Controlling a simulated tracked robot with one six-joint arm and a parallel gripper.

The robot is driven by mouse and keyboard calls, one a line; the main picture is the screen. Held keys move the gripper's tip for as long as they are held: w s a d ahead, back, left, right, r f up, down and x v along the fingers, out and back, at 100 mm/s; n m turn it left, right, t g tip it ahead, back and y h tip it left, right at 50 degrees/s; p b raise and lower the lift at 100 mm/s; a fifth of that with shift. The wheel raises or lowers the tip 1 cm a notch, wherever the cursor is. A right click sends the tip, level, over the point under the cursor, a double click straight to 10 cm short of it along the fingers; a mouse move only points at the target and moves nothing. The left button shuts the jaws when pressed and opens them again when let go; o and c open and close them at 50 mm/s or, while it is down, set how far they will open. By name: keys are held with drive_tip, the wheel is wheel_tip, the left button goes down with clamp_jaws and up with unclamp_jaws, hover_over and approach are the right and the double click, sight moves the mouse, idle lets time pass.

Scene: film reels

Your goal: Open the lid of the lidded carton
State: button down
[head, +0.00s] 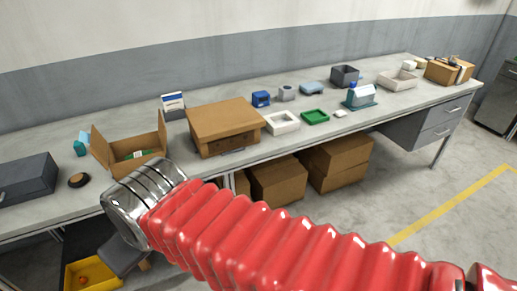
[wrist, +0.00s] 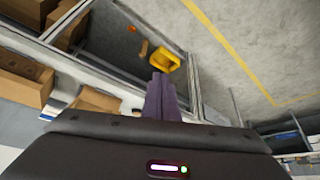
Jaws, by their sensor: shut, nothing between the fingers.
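The lidded carton (head: 225,120) is a brown cardboard box on the long workbench, left of the middle in the head view. Its broad flat lid lies down over the box. It also shows at the left edge of the wrist view (wrist: 24,84), partly cut off. My gripper (wrist: 160,76) points down past the bench front in the wrist view, with its dark fingers together and empty. It is apart from the carton. In the head view my arm crosses in front of the bench, and the fingertips are not clear there.
An open-flapped carton (head: 133,160) stands left of the lidded one, with a dark grey box (head: 27,177) farther left. A white tray (head: 282,123) and a green tray (head: 315,117) lie to the right. A yellow bin (head: 93,275) and closed cartons (head: 278,180) are below the bench.

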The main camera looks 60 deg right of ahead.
drive_tip(key=shift+d, duration=0.15)
drive_tip(key=w+d+f+m+t+h, duration=0.1)
drive_tip(key=w+d+h, duration=0.1)
drive_tip(key=w+d, duration=0.5)
drive_tip(key=w+d+f+m+t+h, duration=0.1)
drive_tip(key=w+d+m+h, duration=0.15)
drive_tip(key=d, duration=0.85)
drive_tip(key=w+d+f+m+t+h, duration=0.1)
drive_tip(key=w+d+t, duration=0.1)
drive_tip(key=w+d, duration=0.5)
drive_tip(key=s+d+f+t+h, duration=0.1)
drive_tip(key=s+d+f, duration=0.1)
drive_tip(key=d, duration=0.5)
drive_tip(key=s+d+f+m+t, duration=0.1)
drive_tip(key=s+d+f, duration=0.2)
drive_tip(key=d, duration=0.4)
drive_tip(key=s+d+f+m+t+h, duration=0.1)
drive_tip(key=s+d+f+t, duration=0.1)
drive_tip(key=d, duration=0.6)
drive_tip(key=shift+s+f+h, duration=0.2)
drive_tip(key=shift+f+h, duration=0.15)
drive_tip(key=shift+f, duration=0.45)
